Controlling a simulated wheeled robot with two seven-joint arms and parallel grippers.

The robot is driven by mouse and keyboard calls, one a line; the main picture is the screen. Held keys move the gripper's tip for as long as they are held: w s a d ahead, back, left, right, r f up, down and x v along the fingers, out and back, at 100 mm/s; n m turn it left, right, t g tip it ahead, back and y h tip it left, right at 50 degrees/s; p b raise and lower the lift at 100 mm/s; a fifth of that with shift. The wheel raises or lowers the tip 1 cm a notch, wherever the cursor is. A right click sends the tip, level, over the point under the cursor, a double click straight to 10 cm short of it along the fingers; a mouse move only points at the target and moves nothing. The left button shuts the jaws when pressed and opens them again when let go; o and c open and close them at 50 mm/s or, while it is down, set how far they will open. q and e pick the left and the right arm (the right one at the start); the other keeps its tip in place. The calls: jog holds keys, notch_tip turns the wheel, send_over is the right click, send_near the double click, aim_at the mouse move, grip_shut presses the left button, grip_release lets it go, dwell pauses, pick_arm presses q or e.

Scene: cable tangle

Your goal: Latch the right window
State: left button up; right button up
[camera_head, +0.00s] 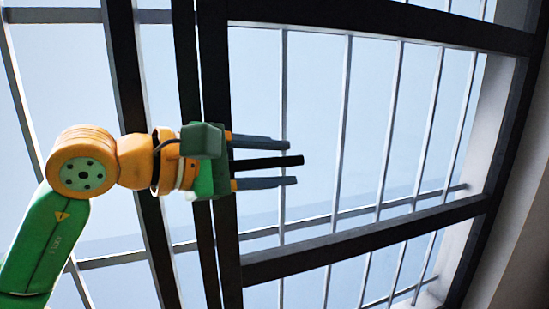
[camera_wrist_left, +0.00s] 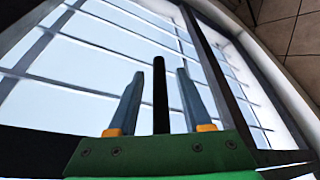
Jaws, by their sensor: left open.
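The right window (camera_head: 370,243) has a dark frame and fills the middle and right of the head view; it appears closed against the dark post beside it. A black bar-shaped handle (camera_head: 275,162) points to the right, level in the picture. Its root is hidden behind my left gripper (camera_head: 268,162). The gripper is open, with one blue-grey finger above the handle and one below, and gaps show on both sides. The left wrist view shows the same handle (camera_wrist_left: 160,95) between the two fingers (camera_wrist_left: 157,98). My right gripper is not in view.
Light metal bars (camera_head: 388,130) stand behind the glass, with thin cross rails. Another dark-framed window (camera_head: 126,80) is at the left, behind my arm. A pale wall reveal (camera_head: 492,125) borders the right side. A tiled surface (camera_wrist_left: 290,40) shows in the wrist view's upper right.

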pick_arm(q)
jog(key=shift+s, duration=0.1)
grip_shut()
dwell(1.2)
